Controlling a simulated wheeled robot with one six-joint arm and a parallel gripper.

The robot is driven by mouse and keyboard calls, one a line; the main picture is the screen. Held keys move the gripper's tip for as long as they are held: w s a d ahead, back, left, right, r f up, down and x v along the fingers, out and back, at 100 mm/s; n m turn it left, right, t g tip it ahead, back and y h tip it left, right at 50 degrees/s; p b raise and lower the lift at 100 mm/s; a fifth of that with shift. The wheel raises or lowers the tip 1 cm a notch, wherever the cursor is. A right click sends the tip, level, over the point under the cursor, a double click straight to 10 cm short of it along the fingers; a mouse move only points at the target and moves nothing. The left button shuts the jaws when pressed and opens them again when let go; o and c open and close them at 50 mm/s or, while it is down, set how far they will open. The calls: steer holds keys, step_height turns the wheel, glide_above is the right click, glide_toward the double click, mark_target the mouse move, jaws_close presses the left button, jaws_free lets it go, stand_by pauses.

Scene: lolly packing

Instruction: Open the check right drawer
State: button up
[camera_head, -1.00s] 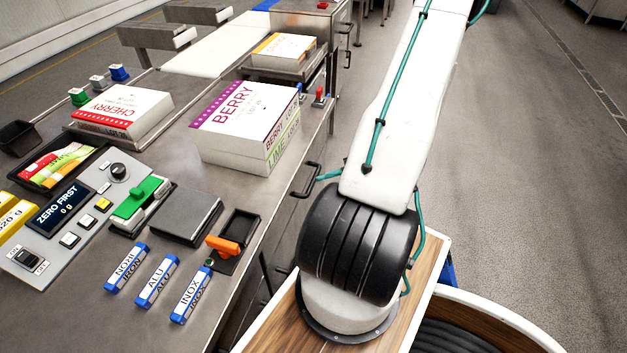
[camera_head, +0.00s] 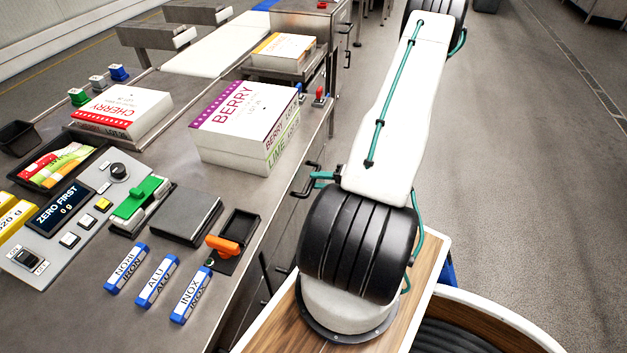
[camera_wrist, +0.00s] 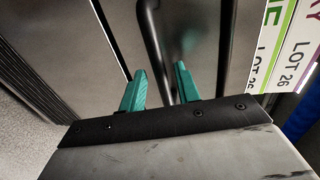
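The black bar handle (camera_head: 304,182) sits on the metal counter's side face, below the box stack. It also shows large in the wrist view (camera_wrist: 151,32), in front of grey panels with dark seams. My gripper's teal fingers (camera_wrist: 160,84) are apart, and one leg of the handle runs down between them with space on both sides. In the head view the teal tips (camera_head: 322,178) show right beside the handle, mostly hidden behind my arm's link. The drawer front (camera_wrist: 190,30) looks flush with its neighbours. The handle's lower end is hidden by my gripper.
The BERRY and LIME boxes (camera_head: 245,118) stand on the counter above the handle; the LIME label shows in the wrist view (camera_wrist: 268,45). Other dark handles (camera_head: 268,285) are lower on the counter's side. Open floor (camera_head: 520,160) lies to the right.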

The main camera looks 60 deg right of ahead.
steer(key=shift+x, duration=1.25)
